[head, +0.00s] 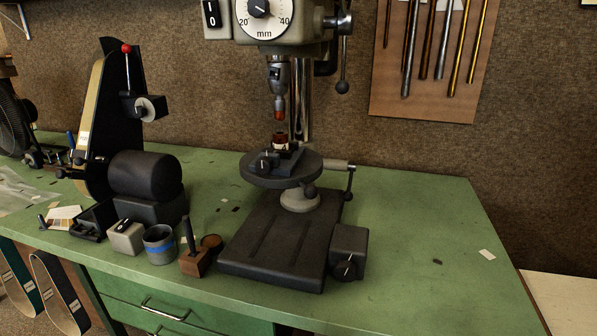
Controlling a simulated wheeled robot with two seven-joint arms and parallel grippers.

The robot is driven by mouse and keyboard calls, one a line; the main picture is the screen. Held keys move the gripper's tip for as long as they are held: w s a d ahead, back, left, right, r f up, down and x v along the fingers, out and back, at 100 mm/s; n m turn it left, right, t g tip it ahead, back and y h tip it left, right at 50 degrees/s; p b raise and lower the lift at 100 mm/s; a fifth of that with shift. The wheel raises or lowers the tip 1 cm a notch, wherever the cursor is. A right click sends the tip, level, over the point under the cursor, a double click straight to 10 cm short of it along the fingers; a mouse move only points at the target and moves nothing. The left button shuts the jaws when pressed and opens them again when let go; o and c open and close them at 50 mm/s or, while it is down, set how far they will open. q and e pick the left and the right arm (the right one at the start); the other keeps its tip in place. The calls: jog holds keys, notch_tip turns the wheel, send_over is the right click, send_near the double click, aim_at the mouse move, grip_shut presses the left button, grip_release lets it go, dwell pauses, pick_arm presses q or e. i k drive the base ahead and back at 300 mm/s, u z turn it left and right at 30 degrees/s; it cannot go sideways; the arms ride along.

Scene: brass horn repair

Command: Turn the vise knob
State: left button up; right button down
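A small dark vise (284,160) sits on the round table (265,176) of the drill press in the head view. A dark knob (263,166) with a lighter mark is at the vise's front left end; its exact turn position is too small to tell. A small reddish-brown piece (281,142) stands at the vise's jaws, below the drill chuck (279,80) with its orange-red tip. The tip is above the piece and apart from it. Neither of my grippers is in view.
A belt sander (130,130) stands left of the drill press. A grey box (126,237), a blue-banded cup (160,244) and a wooden block with a dark peg (195,260) line the bench's front. The green bench (430,240) is mostly clear at right.

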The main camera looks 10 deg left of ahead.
aim_at(264, 165)
jog(key=z, duration=0.75)
jog(key=i, duration=0.6)
jog(key=u, duration=1.25)
